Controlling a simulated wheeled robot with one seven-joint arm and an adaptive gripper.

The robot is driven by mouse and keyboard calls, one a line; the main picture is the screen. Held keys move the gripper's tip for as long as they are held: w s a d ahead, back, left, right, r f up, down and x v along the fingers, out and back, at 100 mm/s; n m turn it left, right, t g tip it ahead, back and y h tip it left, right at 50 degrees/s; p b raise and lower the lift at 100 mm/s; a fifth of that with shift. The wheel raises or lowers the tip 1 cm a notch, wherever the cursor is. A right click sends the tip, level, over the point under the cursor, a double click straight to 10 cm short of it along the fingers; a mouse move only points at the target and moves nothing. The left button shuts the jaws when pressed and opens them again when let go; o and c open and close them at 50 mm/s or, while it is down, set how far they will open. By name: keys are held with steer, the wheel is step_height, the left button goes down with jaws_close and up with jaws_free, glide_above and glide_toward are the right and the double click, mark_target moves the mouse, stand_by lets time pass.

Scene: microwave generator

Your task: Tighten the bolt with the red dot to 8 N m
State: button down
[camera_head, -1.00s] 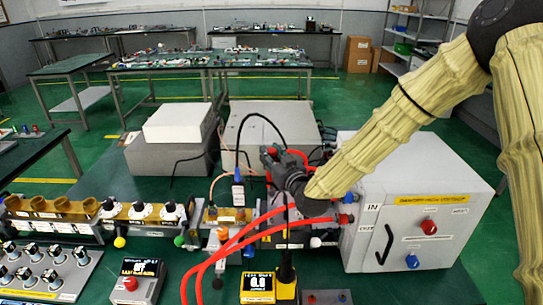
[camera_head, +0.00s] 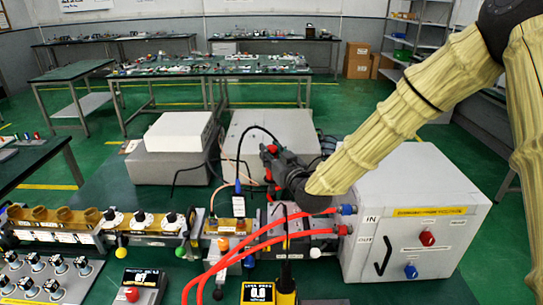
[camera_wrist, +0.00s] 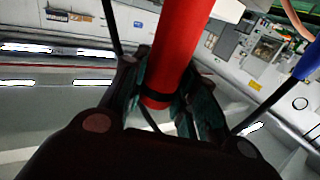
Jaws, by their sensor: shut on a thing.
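My gripper (camera_head: 274,168) is at the end of the tan-sleeved arm, above the waveguide line near the grey cabinet. In the wrist view my gripper (camera_wrist: 165,110) is shut on a red handle (camera_wrist: 177,45) with a black band. The handle's far end is out of that view. Red parts also show at my gripper in the head view. Below it, the metal waveguide joint (camera_head: 300,246) is partly covered by red hoses and a black cable. I cannot make out a bolt with a red dot. A yellow display unit (camera_head: 258,293) stands at the front; its digits are unclear.
Red hoses (camera_head: 235,249) run from the grey cabinet (camera_head: 380,245) across the front. A black tool (camera_head: 285,277) stands beside the display unit. Knob panels and a dark meter (camera_head: 137,287) are at front left. Grey boxes (camera_head: 170,165) stand behind the line.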

mark_target(271, 146)
steer(key=shift+r+p, duration=0.75)
steer(key=shift+r, duration=1.3)
